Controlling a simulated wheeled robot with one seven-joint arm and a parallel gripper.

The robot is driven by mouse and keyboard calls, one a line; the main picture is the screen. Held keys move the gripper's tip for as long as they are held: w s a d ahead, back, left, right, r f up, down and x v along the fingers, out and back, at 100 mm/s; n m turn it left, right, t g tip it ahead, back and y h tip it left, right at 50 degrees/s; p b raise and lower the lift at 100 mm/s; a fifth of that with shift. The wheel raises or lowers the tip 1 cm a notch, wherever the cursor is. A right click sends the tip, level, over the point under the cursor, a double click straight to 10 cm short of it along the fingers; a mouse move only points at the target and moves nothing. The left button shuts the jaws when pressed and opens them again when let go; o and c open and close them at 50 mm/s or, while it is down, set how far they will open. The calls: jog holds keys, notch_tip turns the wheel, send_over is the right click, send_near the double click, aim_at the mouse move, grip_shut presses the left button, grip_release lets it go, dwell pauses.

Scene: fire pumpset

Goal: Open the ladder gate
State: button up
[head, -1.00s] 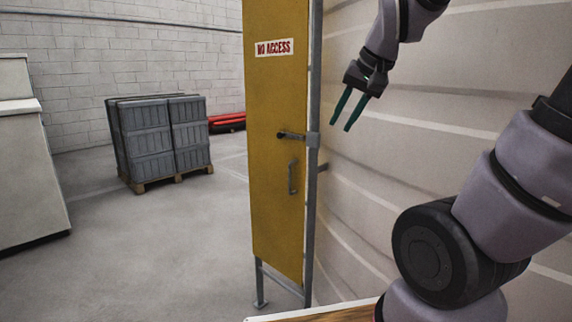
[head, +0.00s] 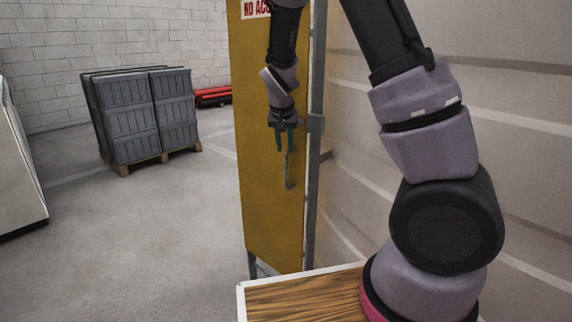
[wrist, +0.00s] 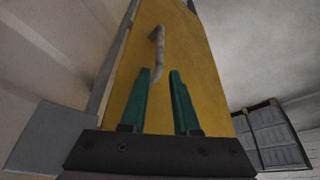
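The ladder gate (head: 262,80) is a tall yellow panel, standing closed against a grey post (head: 314,165) in the head view; its "NO ACCESS" sign is cut off at the top. My gripper (head: 284,150) points down in front of the gate, fingers open. A grey pull handle (head: 288,173) shows just below the fingertips. The latch lever is hidden behind my gripper. In the wrist view, a bent grey handle (wrist: 158,55) on the yellow panel (wrist: 195,55) runs down between the two green fingers (wrist: 159,75); contact cannot be told.
Grey crates (head: 140,115) on a pallet stand at the back left, with red items (head: 213,96) behind. A pale cabinet (head: 20,170) is at the left edge. A ribbed pale wall (head: 440,60) lies right of the post. The floor left of the gate is clear.

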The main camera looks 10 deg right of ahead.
aim_at(287, 163)
jog(key=x, duration=1)
jog(key=shift+s, duration=0.1)
grip_shut()
dwell(1.1)
